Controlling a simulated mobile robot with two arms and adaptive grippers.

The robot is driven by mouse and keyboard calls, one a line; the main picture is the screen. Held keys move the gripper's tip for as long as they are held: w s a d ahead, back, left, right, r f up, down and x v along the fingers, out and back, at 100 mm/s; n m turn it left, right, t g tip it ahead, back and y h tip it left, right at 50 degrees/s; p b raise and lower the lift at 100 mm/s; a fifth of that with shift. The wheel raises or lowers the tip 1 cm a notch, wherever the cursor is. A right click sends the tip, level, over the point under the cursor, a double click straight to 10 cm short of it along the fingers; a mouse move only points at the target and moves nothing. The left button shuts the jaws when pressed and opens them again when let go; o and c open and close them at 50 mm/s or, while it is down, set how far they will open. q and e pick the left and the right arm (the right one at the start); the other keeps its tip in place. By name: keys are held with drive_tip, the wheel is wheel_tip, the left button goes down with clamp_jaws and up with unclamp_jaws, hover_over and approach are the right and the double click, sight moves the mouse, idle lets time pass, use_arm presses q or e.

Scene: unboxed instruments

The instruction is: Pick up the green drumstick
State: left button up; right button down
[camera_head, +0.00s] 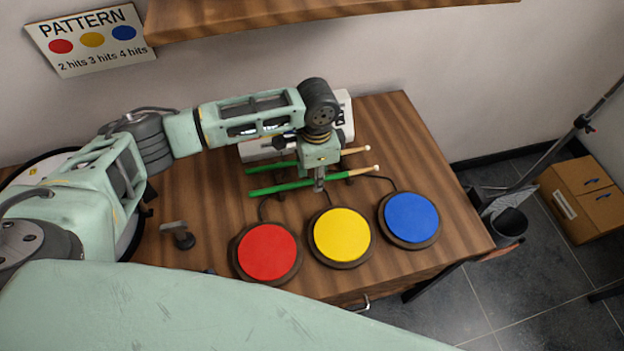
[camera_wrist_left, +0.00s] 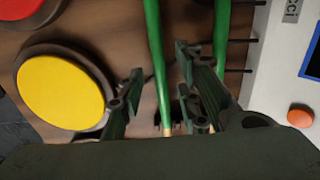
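Two green drumsticks with pale wooden ends lie side by side on the table. The nearer green drumstick (camera_head: 290,185) runs left to right behind the drum pads. The farther green drumstick (camera_head: 268,168) is partly hidden by my arm. My left gripper (camera_head: 319,184) points down over the nearer stick. In the left wrist view its fingers are apart, with the nearer drumstick (camera_wrist_left: 157,50) between them. The farther drumstick (camera_wrist_left: 221,35) lies outside the right finger. I see no contact between the fingers and the nearer stick. My right gripper is not in view.
Red (camera_head: 267,252), yellow (camera_head: 342,235) and blue (camera_head: 411,217) pads stand in front of the sticks. A white device (camera_head: 257,149) is behind them. A wooden shelf (camera_head: 280,15) hangs above. A small grey object (camera_head: 176,230) is at the table's left.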

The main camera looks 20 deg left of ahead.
use_arm(q)
drive_tip(key=shift+f, duration=0.1)
drive_tip(key=shift+c, duration=0.4)
clamp_jaws()
drive_tip(key=shift+r, duration=0.55)
drive_tip(key=r, duration=0.1)
drive_tip(key=d+r, duration=0.1)
drive_tip(key=r, duration=0.1)
drive_tip(key=shift+w+r, duration=0.2)
drive_tip(key=shift+r, duration=0.1)
drive_tip(key=w+d+r+b, duration=0.1)
drive_tip(key=w+d+r, duration=0.2)
drive_tip(key=d+r, duration=0.3)
drive_tip(key=d, duration=0.4)
drive_tip(key=shift+w+r, duration=0.15)
drive_tip(key=shift+r, duration=0.05)
drive_tip(key=shift+d, duration=0.1)
